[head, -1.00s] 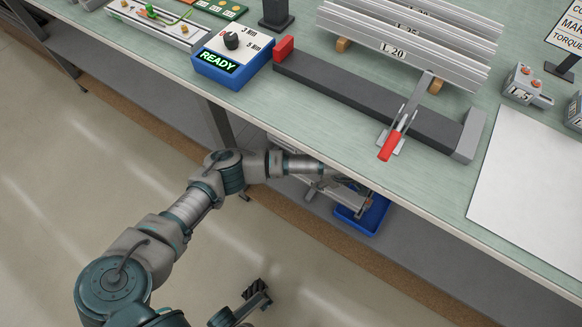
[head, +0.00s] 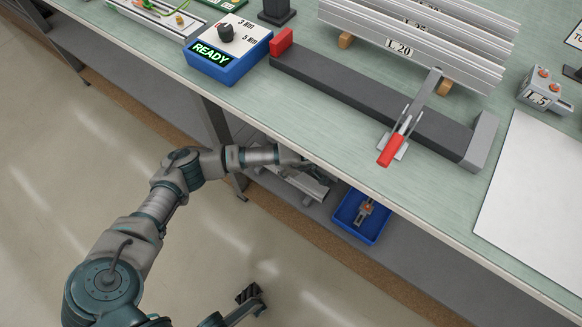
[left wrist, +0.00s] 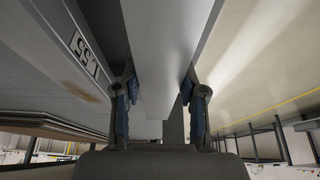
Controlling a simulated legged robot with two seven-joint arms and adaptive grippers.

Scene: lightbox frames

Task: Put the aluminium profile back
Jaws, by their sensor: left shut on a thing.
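My left gripper (left wrist: 160,88) is shut on a smooth pale grey bar, the aluminium profile (left wrist: 165,45), which runs away between both fingers in the left wrist view. In the head view my left arm reaches under the bench's front edge. The gripper (head: 298,166) is partly hidden there, and a grey metal length (head: 300,184) shows just below it. Another profile marked L.55 (left wrist: 84,52) lies to the left of the held one in the left wrist view. I cannot tell whether they touch.
A blue bin (head: 345,229) with a small metal and orange-brown part stands on the lower shelf (head: 420,250), right of my gripper. The bench top (head: 330,120) overhangs. On it are a blue READY box (head: 226,72), a dark clamp fixture (head: 350,93) and profiles marked L.20 (head: 400,48).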

